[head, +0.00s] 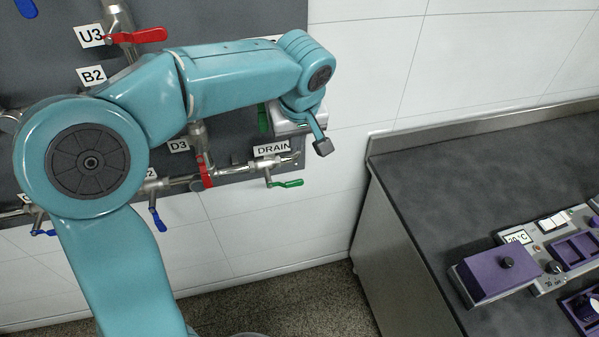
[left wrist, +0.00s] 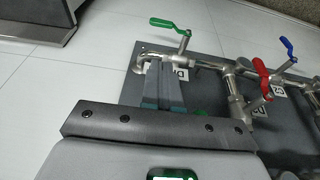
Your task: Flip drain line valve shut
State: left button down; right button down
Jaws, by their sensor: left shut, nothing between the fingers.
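The drain line valve has a green lever handle (head: 287,183), just below the DRAIN label (head: 272,149) at the panel's lower right corner. The lever points right, roughly along the pipe. In the left wrist view the green handle (left wrist: 168,24) stands out from the pipe, beyond my fingertips. My left gripper (head: 322,147) is shut and empty, to the upper right of the handle in the head view. In the left wrist view its fingers (left wrist: 161,62) overlap the pipe and partly cover the label; I cannot tell whether they touch. My right gripper is in neither view.
A red lever (head: 206,171) under the D3 label and a blue lever (head: 157,219) sit left on the same pipework. Another red lever (head: 143,36) is by U3. A dark counter (head: 430,190) with purple equipment (head: 495,272) stands right. White wall below the panel is clear.

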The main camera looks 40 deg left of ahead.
pick_arm(q)
jog(key=shift+a, duration=0.15)
jog(key=p, duration=0.1)
send_over(294, 184)
notch_tip(294, 184, down, 12)
jog(key=shift+d+f, duration=0.2)
jog(key=shift+f, duration=0.65)
